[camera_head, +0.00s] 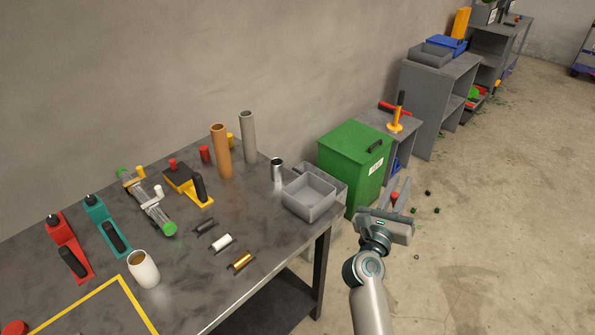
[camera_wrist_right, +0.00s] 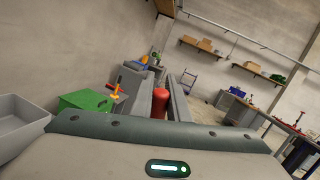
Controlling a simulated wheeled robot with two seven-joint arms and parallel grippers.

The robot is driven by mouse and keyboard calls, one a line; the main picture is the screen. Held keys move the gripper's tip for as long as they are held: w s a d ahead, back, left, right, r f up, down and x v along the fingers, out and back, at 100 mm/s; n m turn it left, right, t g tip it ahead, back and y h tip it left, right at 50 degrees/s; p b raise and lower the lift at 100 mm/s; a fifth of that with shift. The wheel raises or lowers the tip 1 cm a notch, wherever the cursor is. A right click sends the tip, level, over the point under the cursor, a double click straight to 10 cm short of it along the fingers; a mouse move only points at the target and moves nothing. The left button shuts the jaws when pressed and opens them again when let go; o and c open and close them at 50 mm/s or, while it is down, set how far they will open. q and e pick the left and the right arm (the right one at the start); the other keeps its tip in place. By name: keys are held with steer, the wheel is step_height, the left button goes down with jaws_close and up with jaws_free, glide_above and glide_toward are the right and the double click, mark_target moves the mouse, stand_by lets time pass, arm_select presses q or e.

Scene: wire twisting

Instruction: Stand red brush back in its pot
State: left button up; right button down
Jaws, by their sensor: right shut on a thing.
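My right gripper (camera_head: 399,190) is off the table's right edge, above the concrete floor. It is shut on a red piece, the red brush (camera_wrist_right: 160,102), which shows between the two fingers in the right wrist view. In the head view only a small bit of red (camera_head: 395,197) shows between the fingers; the rest is hidden. A white pot (camera_head: 146,272) with a brown opening stands upright near the table's front. A small metal cup (camera_head: 277,172) stands by the grey bins. I cannot tell for sure which is the brush's pot. My left gripper is not in view.
The grey table (camera_head: 190,296) holds red and teal tools, a green-ended roller, a brown tube (camera_head: 221,152), a grey tube (camera_head: 248,138) and small spools. Grey bins (camera_head: 309,196) sit at its right corner. A green box (camera_head: 350,160) stands beyond my right gripper.

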steer(key=s+a+f+n+t+y+b, duration=0.1)
steer(key=s+a+f+n+y+b, duration=0.1)
steer(key=s, duration=0.4)
steer(key=s+a+f+n+t+y+b, duration=0.1)
steer(key=s+a+f+n+y+b, duration=0.1)
steer(key=s+a+y, duration=0.2)
steer(key=s+a+f+n+t+y+b, duration=0.1)
steer(key=s+a+f+n+y+b, duration=0.1)
steer(key=s+y, duration=0.3)
steer(key=s+a+f+b, duration=0.1)
steer(key=s, duration=0.2)
steer(key=shift+s+a+n+t+y, duration=0.15)
steer(key=shift+s+n+t+y, duration=0.15)
steer(key=shift+s+n, duration=0.1)
